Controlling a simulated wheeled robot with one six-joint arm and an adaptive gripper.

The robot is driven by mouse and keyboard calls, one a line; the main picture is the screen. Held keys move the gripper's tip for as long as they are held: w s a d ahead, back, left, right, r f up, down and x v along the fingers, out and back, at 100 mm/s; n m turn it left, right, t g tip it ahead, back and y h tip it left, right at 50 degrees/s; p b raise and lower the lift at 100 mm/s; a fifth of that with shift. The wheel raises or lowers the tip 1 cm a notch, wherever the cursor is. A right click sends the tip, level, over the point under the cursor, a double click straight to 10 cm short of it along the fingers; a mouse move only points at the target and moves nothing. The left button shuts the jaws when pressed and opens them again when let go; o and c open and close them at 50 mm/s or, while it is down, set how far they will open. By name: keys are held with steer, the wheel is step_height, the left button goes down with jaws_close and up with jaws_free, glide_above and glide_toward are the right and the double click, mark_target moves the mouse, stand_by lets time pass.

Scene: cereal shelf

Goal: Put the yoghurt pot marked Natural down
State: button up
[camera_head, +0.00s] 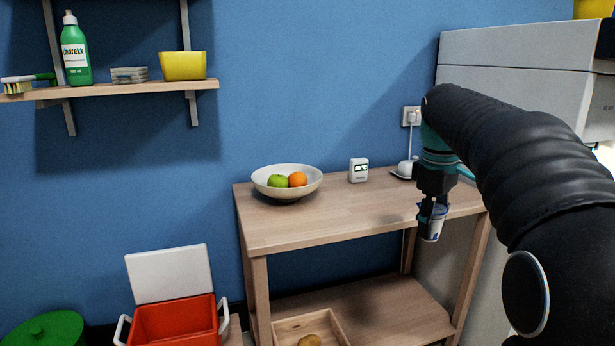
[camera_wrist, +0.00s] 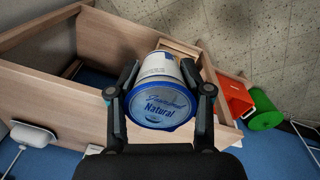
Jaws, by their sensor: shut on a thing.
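The yoghurt pot marked Natural is white with a blue lid, and its lid (camera_wrist: 160,106) faces the wrist camera. My gripper (camera_wrist: 160,95) is shut on the pot, with one finger on each side of it. In the head view the pot (camera_head: 433,222) hangs upright below my gripper (camera_head: 432,205), at the right front part of the wooden table (camera_head: 330,222). I cannot tell whether the pot is over the tabletop or just in front of its edge. Part of its side is hidden by the fingers.
A bowl (camera_head: 270,188) with fruit and a small white device (camera_head: 358,170) stand at the back of the table. A white object with a cable (camera_head: 404,168) sits near the wall. The middle of the tabletop is clear. An open red cool box (camera_head: 175,322) stands lower left.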

steer(key=w+a+f+m, duration=0.1)
steer(key=w+f, duration=0.3)
steer(key=f, duration=0.4)
steer(key=w+a+f+m, duration=0.1)
steer(key=w+f+m, duration=0.15)
steer(key=f, duration=0.45)
steer(key=w+a+f+m, duration=0.1)
steer(key=a+f+m, duration=0.15)
steer(key=f, duration=1.15)
steer(key=w+a+f+m, duration=0.2)
steer(key=a+f, duration=0.2)
steer(key=f, duration=0.9)
steer(key=s+f, duration=0.3)
steer(key=s, duration=0.7)
steer(key=shift+f+g, duration=0.2)
steer(key=shift+g, duration=0.1)
steer(key=shift+s+d, duration=0.1)
